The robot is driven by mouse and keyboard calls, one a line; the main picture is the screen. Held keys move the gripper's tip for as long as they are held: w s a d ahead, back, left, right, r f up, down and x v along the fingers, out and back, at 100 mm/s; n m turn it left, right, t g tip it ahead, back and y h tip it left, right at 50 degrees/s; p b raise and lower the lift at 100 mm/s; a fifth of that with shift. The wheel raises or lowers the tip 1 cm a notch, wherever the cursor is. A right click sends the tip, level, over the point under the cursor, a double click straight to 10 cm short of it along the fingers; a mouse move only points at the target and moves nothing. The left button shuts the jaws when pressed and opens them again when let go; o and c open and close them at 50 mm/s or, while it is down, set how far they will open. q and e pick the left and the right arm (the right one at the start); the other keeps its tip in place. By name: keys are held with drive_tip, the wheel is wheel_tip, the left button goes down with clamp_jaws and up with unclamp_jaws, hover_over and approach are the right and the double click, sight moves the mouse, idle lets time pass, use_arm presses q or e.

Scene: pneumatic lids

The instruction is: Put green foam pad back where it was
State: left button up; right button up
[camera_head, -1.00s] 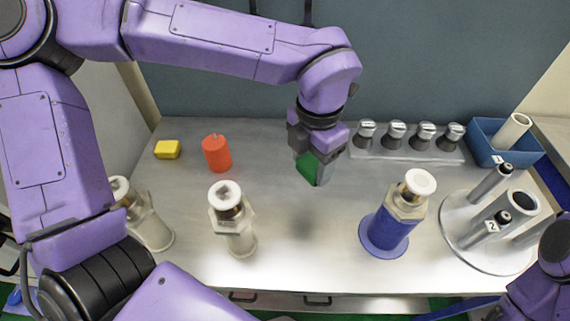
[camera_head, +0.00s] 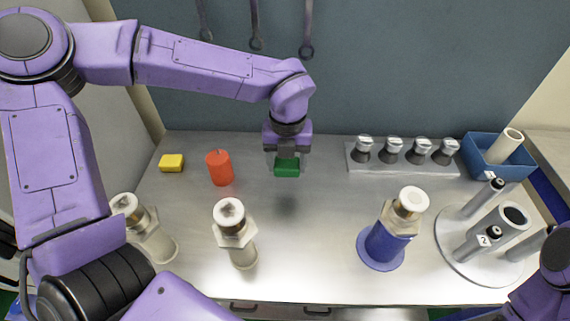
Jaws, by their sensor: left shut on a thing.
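The green foam pad (camera_head: 287,168) is a small green block between the fingers of my left gripper (camera_head: 287,163). My left gripper points down and is shut on the pad. It holds the pad above the back middle of the metal table (camera_head: 310,240), with a soft shadow on the table below it. My right arm shows only in part at the lower right edge, and its gripper is out of view.
A yellow block (camera_head: 172,163) and a red cylinder (camera_head: 220,168) stand at the back left. Capped cylinders stand in front, one on a blue base (camera_head: 381,250). A rack (camera_head: 404,159), a blue bin (camera_head: 500,160) and a round stand (camera_head: 480,265) fill the right. The middle is clear.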

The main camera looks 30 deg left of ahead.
use_arm(q)
drive_tip(key=w+f, duration=0.1)
drive_tip(key=w+a+f, duration=0.1)
drive_tip(key=a+f+p, duration=0.1)
drive_tip(key=f, duration=0.1)
drive_tip(key=shift+w, duration=0.4)
wheel_tip(320, 180, down, 3)
drive_tip(key=shift+f, duration=0.2)
drive_tip(key=shift+f, duration=0.1)
drive_tip(key=shift+f, duration=0.1)
drive_tip(key=o, duration=0.9)
drive_tip(key=shift+o, duration=0.2)
